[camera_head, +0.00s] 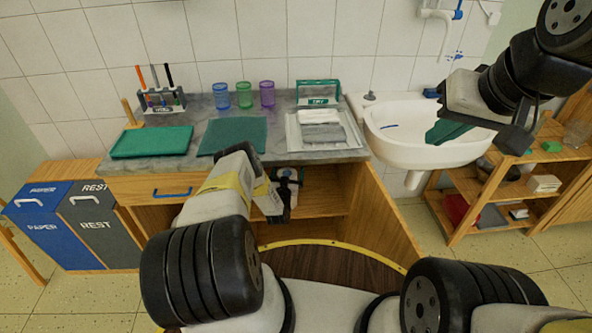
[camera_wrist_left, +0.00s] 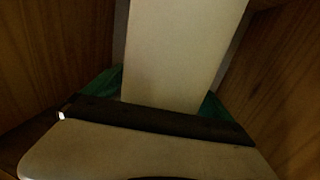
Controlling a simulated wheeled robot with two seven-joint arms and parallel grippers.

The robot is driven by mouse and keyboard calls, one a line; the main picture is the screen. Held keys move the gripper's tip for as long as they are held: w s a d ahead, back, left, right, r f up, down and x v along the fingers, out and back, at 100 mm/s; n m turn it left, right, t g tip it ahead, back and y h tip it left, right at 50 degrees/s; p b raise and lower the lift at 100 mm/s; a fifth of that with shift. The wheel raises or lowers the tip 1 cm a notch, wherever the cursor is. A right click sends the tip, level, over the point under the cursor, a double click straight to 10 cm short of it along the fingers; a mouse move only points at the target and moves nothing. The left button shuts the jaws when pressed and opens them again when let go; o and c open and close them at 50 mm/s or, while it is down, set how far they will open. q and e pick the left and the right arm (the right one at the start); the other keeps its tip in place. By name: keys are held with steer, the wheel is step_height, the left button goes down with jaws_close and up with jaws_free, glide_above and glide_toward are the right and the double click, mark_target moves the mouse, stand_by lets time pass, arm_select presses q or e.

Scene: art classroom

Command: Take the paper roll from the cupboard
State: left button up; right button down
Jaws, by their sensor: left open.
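The open cupboard (camera_head: 320,205) is under the grey counter, with its wooden door (camera_head: 385,215) swung out to the right. My left arm reaches into it, and my left gripper (camera_head: 284,188) is partly hidden by my own wrist. In the left wrist view a tall pale shape, apparently the paper roll (camera_wrist_left: 180,50), stands between the green fingers of my open left gripper (camera_wrist_left: 162,95). I cannot tell whether the fingers touch it. The roll is not clear in the head view. My right gripper (camera_head: 448,130) is raised in front of the sink; its opening cannot be made out.
Wooden cupboard walls (camera_wrist_left: 50,60) stand close on both sides in the left wrist view. The counter (camera_head: 190,165) above holds green mats, cups and a tray (camera_head: 292,132). The sink (camera_head: 410,150) and a wooden shelf (camera_head: 465,215) are to the right; bins (camera_head: 45,225) are at left.

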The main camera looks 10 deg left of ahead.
arm_select(q)
steer(key=c, duration=2.1)
steer(key=shift+o, duration=0.2)
steer(key=shift+r, duration=0.1)
